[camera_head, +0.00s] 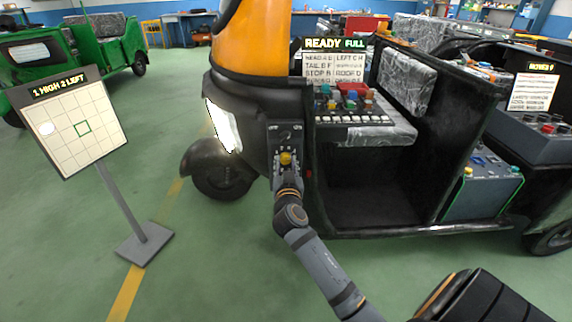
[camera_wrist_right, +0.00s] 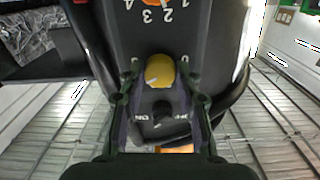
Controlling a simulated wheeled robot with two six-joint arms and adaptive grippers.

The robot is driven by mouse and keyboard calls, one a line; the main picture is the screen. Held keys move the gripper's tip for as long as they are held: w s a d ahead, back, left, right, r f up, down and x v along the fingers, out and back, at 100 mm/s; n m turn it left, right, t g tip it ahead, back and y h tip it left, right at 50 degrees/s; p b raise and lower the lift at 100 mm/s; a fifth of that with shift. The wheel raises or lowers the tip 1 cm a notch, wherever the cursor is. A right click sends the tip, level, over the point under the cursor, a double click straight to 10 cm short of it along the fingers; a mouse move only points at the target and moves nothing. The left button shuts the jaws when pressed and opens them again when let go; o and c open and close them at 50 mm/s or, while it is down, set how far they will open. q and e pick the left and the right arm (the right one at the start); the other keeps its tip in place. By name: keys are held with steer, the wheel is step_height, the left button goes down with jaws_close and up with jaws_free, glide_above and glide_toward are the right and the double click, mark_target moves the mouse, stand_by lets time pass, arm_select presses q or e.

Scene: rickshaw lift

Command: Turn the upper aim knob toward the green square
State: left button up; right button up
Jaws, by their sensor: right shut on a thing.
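The aim board (camera_head: 105,106) stands at the left and reads "1 HIGH 2 LEFT". A green square outline (camera_head: 83,127) is near the middle of its grid. A bright white spot (camera_head: 46,128) lies left of the square, at about the same height. A yellow knob (camera_head: 285,158) is on the dark panel at the rickshaw's front; it also shows in the right wrist view (camera_wrist_right: 159,71) with a pale pointer mark. My right gripper (camera_head: 287,172) is shut on the yellow knob, one finger on each side. My left gripper is out of view.
The rickshaw (camera_head: 345,200) has a lit headlight (camera_head: 222,125) beside the panel. In the wrist view, an orange knob (camera_wrist_right: 152,3) with a number scale is at the top, partly cut off. A black knob (camera_wrist_right: 162,108) sits below the yellow one. Green floor is open between board and rickshaw.

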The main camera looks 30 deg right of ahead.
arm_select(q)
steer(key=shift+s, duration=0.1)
arm_select(e)
steer(key=shift+n, duration=0.3)
steer(key=n+p, duration=0.1)
steer(key=n, duration=0.3)
steer(key=shift+p, duration=0.3)
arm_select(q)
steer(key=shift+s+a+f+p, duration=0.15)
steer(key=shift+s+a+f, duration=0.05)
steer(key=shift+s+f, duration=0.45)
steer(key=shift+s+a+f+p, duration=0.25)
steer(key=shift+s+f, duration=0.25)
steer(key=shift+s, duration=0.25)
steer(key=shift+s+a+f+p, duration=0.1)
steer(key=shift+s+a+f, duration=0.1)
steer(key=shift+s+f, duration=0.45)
arm_select(e)
steer(key=shift+n, duration=1.5)
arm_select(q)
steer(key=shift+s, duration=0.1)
arm_select(e)
steer(key=o, duration=1.1)
steer(key=shift+o, duration=0.2)
steer(key=shift+s+a+f, duration=0.1)
steer(key=shift+s+a, duration=0.05)
steer(key=shift+s, duration=0.15)
steer(key=v, duration=0.7)
